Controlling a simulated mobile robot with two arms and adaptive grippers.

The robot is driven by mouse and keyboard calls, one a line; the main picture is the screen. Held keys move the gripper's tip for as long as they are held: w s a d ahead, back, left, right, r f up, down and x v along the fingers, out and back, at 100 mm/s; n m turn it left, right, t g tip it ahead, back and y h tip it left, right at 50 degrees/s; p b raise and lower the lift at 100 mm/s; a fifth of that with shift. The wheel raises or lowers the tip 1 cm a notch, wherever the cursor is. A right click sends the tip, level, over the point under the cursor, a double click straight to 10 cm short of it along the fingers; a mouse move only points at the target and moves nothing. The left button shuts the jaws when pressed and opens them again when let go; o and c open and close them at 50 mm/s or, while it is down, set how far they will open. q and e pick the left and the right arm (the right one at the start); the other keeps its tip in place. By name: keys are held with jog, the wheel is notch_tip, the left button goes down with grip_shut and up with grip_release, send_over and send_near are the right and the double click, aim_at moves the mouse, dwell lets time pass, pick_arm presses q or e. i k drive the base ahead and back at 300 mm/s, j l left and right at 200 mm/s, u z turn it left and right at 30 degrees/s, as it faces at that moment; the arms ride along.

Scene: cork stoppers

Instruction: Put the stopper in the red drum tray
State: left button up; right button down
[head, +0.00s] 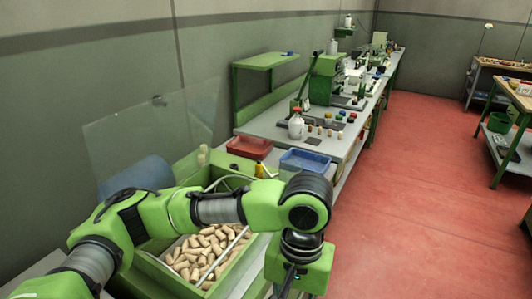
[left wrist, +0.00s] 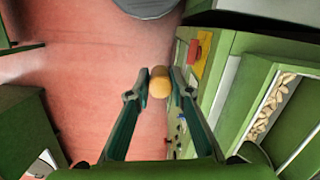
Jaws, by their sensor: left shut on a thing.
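My left gripper (left wrist: 159,84) is shut on a tan cork stopper (left wrist: 160,88), held between its fingertips in the left wrist view. In the head view, this gripper's body (head: 298,262) hangs at the bottom edge, to the right of the green bin; its fingertips and the held stopper are hidden or cut off there. The red tray (head: 249,148) sits on the near end of the grey bench, beyond my arm and to the left of the blue tray (head: 305,160). My right gripper is in neither view.
A green bin holds many loose stoppers (head: 205,249) beneath my left arm. A clear panel (head: 150,125) stands at its left. A white spray bottle (head: 296,125) and a row of small stoppers stand behind the trays. The red floor (head: 410,200) is open at right.

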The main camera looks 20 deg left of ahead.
aim_at(250, 148)
jog(key=i+l+z, duration=0.1)
jog(key=i+l, duration=0.4)
jog(key=l, duration=0.2)
jog(key=i+l+z, duration=0.1)
jog(key=i+l, duration=0.4)
jog(key=l, duration=0.15)
jog(key=i, duration=0.5)
jog(key=i+l+u, duration=0.1)
jog(key=i, duration=0.45)
jog(key=i+l, duration=0.15)
jog(key=i, duration=0.35)
jog(key=i+j+u, duration=0.15)
jog(key=u, duration=0.3)
jog(key=i+u, duration=0.65)
jog(key=u, duration=0.2)
jog(key=i+l+u, duration=0.1)
jog(key=i+u, duration=0.15)
jog(key=u, duration=0.15)
jog(key=i+u, duration=0.2)
